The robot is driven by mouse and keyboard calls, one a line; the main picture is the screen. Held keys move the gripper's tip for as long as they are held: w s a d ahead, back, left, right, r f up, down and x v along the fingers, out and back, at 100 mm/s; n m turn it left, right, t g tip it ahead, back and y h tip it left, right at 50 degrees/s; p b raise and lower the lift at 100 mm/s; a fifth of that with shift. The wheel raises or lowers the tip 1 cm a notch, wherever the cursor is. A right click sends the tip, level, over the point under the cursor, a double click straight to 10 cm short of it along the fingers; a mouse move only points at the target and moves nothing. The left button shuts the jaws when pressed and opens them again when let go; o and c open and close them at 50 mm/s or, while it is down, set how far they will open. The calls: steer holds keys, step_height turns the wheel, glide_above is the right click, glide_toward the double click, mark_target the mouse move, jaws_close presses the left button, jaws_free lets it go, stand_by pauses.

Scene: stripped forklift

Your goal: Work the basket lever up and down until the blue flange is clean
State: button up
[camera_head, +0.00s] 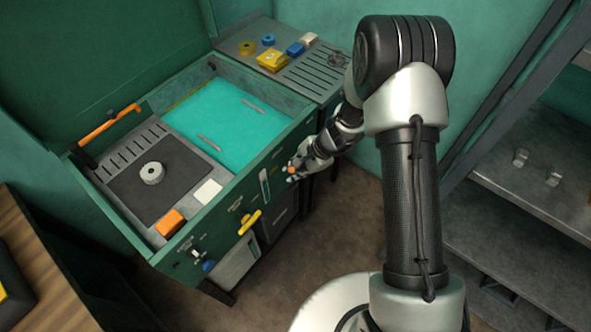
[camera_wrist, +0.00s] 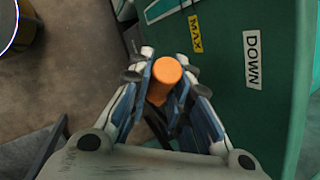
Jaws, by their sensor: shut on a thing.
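The basket lever's orange knob (camera_wrist: 167,72) is between the fingers of my gripper (camera_wrist: 165,88) in the wrist view, and the jaws are shut on it. In the head view my gripper (camera_head: 295,172) is at the front panel of the green washing tank (camera_head: 290,137), with a bit of orange showing at its tip. The tank holds turquoise liquid (camera_head: 225,118), with two grey bars showing at its surface. No basket can be made out under the liquid. A small blue ring (camera_head: 268,40), flange-like, lies on the slotted shelf behind the tank.
Labels MAX (camera_wrist: 195,33) and DOWN (camera_wrist: 252,60) are on the panel right of the knob. A grey ring (camera_head: 152,174) sits on a dark mat. A yellow handle (camera_head: 250,222) sticks out of the front panel. A metal rack (camera_head: 530,185) stands at right.

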steer(key=shift+r, duration=0.1)
jaws_close()
steer(key=shift+w+d+r+y+p, duration=0.25)
steer(key=shift+r+y+p, duration=0.05)
steer(key=shift+p, duration=0.65)
steer(key=shift+w+d+r+g+y+p, duration=0.35)
steer(key=shift+w+g+p, duration=0.25)
steer(key=shift+p, duration=0.4)
steer(key=w+d+g+y+b, duration=0.1)
steer(key=w+d+m+g+b, duration=0.1)
steer(key=w+d+g+y+b, duration=0.1)
steer(key=w, duration=0.1)
steer(key=shift+d+r+m+y, duration=0.1)
steer(key=shift+r+m+y, duration=0.15)
steer(key=shift+m+y, duration=0.1)
